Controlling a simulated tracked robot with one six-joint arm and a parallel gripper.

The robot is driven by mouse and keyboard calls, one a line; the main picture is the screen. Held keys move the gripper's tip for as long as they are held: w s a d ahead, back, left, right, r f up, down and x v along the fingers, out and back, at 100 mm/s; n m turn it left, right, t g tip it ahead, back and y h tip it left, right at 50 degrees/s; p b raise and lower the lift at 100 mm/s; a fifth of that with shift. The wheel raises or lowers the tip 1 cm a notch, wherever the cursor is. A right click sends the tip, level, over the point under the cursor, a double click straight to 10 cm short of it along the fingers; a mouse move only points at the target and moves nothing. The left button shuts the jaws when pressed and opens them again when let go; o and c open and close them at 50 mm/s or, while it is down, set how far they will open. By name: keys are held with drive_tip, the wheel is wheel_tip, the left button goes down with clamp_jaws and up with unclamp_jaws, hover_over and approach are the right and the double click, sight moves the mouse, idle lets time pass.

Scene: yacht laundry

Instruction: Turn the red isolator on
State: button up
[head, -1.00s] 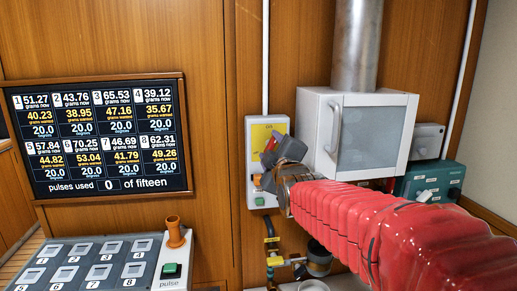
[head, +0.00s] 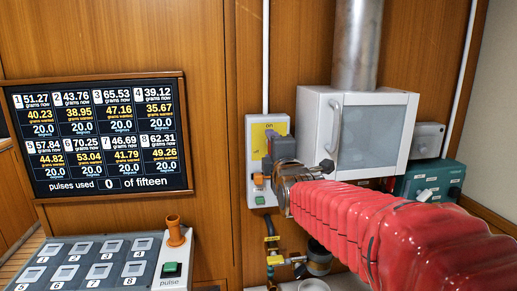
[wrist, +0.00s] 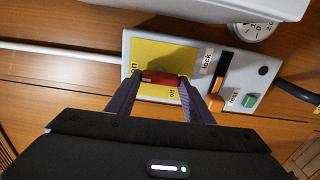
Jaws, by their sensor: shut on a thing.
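The red isolator handle (wrist: 162,77) sits on a yellow plate (wrist: 150,52) on a pale wall box (wrist: 240,82). In the wrist view it lies between my two fingertips, its length running across the picture, with an "on" label near its left end and "off" near its right. My gripper (wrist: 161,82) is shut on it. In the head view my gripper (head: 275,158) is against the box (head: 252,160) and hides most of the handle. The yellow plate (head: 261,135) shows above the jaws.
Below the plate are an orange lever (wrist: 215,103) and a green button (wrist: 249,101). A white glass-doored cabinet (head: 402,115) is close right of the box. A screen (head: 100,135) hangs left, above a button console (head: 85,262). Pipework and a valve (head: 275,260) are below.

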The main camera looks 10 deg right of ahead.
drive_tip(key=shift+a+f, duration=0.15)
drive_tip(key=shift+f, duration=0.1)
drive_tip(key=o, duration=1)
drive_tip(key=shift+r, duration=0.1)
drive_tip(key=shift+o, duration=0.2)
drive_tip(key=shift+s+r, duration=0.1)
drive_tip(key=s, duration=1.3)
drive_tip(key=shift+s, duration=0.3)
